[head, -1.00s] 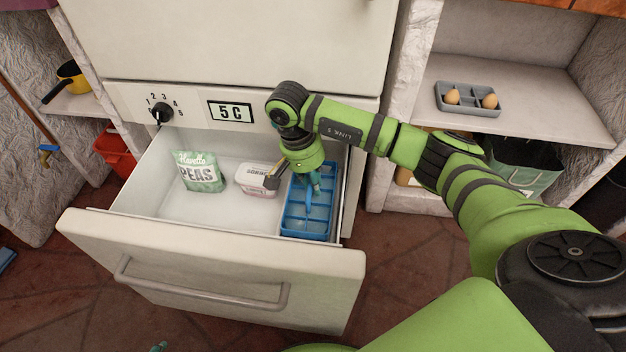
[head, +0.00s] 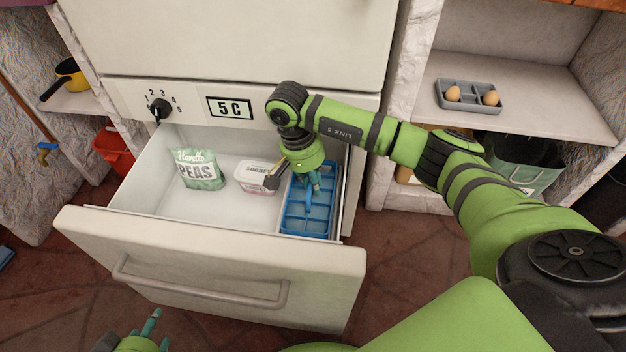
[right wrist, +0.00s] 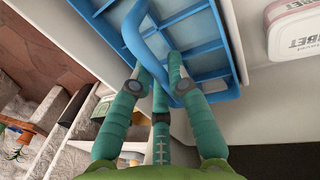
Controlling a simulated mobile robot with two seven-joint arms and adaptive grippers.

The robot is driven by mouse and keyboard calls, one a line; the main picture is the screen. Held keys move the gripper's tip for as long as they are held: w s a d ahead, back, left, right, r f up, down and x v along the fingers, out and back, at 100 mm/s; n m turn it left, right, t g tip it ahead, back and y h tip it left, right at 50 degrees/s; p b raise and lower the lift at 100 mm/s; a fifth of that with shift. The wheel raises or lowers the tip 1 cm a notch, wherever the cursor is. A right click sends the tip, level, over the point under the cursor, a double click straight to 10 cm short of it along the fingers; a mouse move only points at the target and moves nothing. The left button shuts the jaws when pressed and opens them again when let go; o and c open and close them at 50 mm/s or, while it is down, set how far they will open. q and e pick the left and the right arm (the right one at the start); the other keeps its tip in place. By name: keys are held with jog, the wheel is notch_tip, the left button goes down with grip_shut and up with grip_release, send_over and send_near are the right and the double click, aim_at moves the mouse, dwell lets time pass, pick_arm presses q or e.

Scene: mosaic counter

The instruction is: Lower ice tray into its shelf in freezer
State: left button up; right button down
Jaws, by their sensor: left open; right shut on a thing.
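A blue ice tray (head: 293,219) with a raised blue handle is in the right end of the open freezer drawer (head: 212,247). It also shows in the right wrist view (right wrist: 195,30). My right gripper (head: 311,192) reaches down into the drawer, and its teal fingers are closed around the handle; it shows in the right wrist view too (right wrist: 160,85). The tray looks roughly level; whether its underside touches the drawer floor is hidden. My left gripper (head: 146,335) is at the lower left edge of the head view, in front of the drawer, open and empty.
A sorbet tub (head: 257,177) stands just left of the tray, and a bag of peas (head: 197,169) is further left. The drawer's right wall is close beside the tray. A dial (head: 160,109) and a "5 C" display (head: 231,107) are above. An egg holder (head: 469,96) sits on the right shelf.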

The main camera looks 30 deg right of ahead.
aim_at(303, 198)
dwell(0.3)
jog(key=c, duration=1.1)
grip_release()
jog(key=r, duration=0.4)
jog(key=w+a+r, duration=0.1)
jog(key=r, duration=0.3)
jog(key=a+r, duration=0.1)
jog(key=r, duration=0.2)
jog(key=shift+w+r, duration=0.25)
jog(key=shift+r, duration=0.15)
